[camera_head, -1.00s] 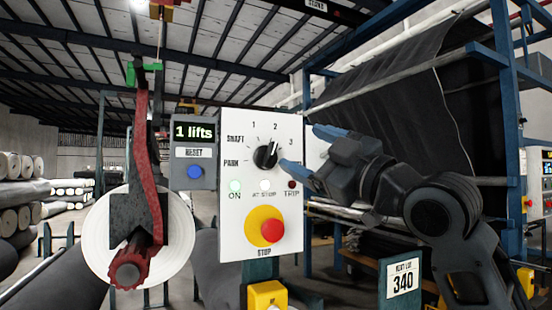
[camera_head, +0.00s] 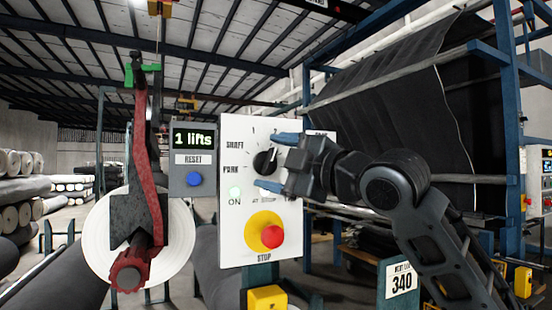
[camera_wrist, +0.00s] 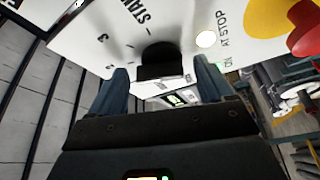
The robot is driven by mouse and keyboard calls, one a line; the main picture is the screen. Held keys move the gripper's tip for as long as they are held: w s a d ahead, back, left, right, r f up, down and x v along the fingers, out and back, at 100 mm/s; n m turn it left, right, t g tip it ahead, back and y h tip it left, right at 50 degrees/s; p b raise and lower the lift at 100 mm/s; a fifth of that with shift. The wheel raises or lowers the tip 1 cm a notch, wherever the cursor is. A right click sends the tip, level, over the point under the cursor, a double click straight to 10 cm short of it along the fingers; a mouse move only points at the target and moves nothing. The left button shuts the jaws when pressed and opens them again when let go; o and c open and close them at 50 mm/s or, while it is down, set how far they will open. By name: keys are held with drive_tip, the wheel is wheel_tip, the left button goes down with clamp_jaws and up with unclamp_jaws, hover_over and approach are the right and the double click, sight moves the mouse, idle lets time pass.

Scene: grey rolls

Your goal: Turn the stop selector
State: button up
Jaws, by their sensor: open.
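The stop selector is a black rotary knob (camera_head: 264,162) on a white control panel (camera_head: 232,200), with a dial marked PARK, SHAFT and numbers. Its light mark points up and slightly right, near the 2, which my gripper partly covers. My gripper (camera_head: 268,160) is open in front of the panel, one blue finger above the knob and one below it. In the wrist view the knob (camera_wrist: 159,62) sits between the two fingertips, slightly beyond them, with space visible on both sides. I cannot tell whether either finger touches it.
A red stop button (camera_head: 272,236) on a yellow disc is just below my gripper. A counter box (camera_head: 192,150) reading "1 lifts", with a blue RESET button (camera_head: 194,180), adjoins the panel. A red lever (camera_head: 141,170) and a white roll (camera_head: 98,245) stand left.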

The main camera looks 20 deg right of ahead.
drive_tip(key=c, duration=1)
drive_tip(key=shift+f+m+b, duration=0.1)
drive_tip(key=shift+m+b, duration=0.2)
drive_tip(key=shift+m, duration=0.1)
drive_tip(key=m, duration=0.1)
drive_tip(key=m+t+b, duration=0.1)
drive_tip(key=m, duration=0.1)
drive_tip(key=shift+f+t+h, duration=0.15)
drive_tip(key=shift+t+h, duration=0.15)
drive_tip(key=m, duration=0.2)
drive_tip(key=m+t+h, duration=0.1)
drive_tip(key=m, duration=0.1)
drive_tip(key=shift+m+h+b, duration=0.3)
drive_tip(key=shift+m, duration=0.1)
drive_tip(key=m+h, duration=0.1)
drive_tip(key=m, duration=0.2)
drive_tip(key=m+t+h+p, duration=0.1)
drive_tip(key=m, duration=0.2)
drive_tip(key=shift+a+m+t+h, duration=0.1)
drive_tip(key=shift+m+t+h, duration=0.2)
drive_tip(key=shift+h, duration=0.1)
drive_tip(key=shift+f+m+h+p, duration=0.1)
drive_tip(key=shift+m+h+p, duration=0.1)
drive_tip(key=shift+m+h, duration=1.05)
drive_tip(key=shift+f+m+h+p, duration=0.15)
drive_tip(key=shift+m+h, duration=0.4)
drive_tip(key=shift+m, duration=1.4)
drive_tip(key=shift+c, duration=0.2)
